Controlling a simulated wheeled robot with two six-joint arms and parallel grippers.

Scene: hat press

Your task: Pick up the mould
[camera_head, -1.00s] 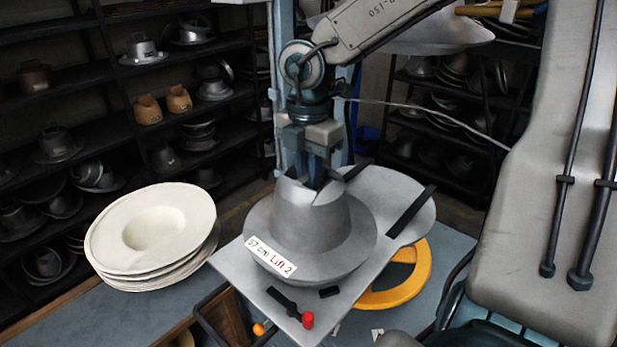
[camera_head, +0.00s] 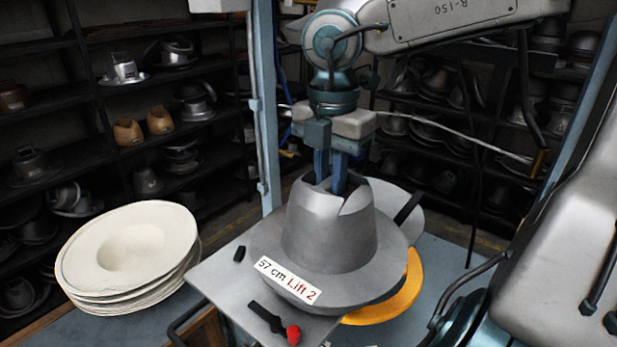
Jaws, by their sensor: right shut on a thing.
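The mould (camera_head: 328,235) is a grey metal hat shape with a wide brim, in the middle of the head view. A white label reading "57 cm Lift 2" is on its brim. My right gripper (camera_head: 338,185) points down into the open top of the crown. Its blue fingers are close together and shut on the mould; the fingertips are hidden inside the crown. The brim looks raised and tilted over the metal plate (camera_head: 222,280), though I cannot tell how large the gap is. My left gripper is not in view.
A stack of cream hat blanks (camera_head: 128,250) lies at the left on the blue-grey table. A yellow ring (camera_head: 392,303) sits behind the plate. A red knob (camera_head: 293,335) is at the plate's front. A blue post (camera_head: 264,110) stands behind; dark shelves line the back.

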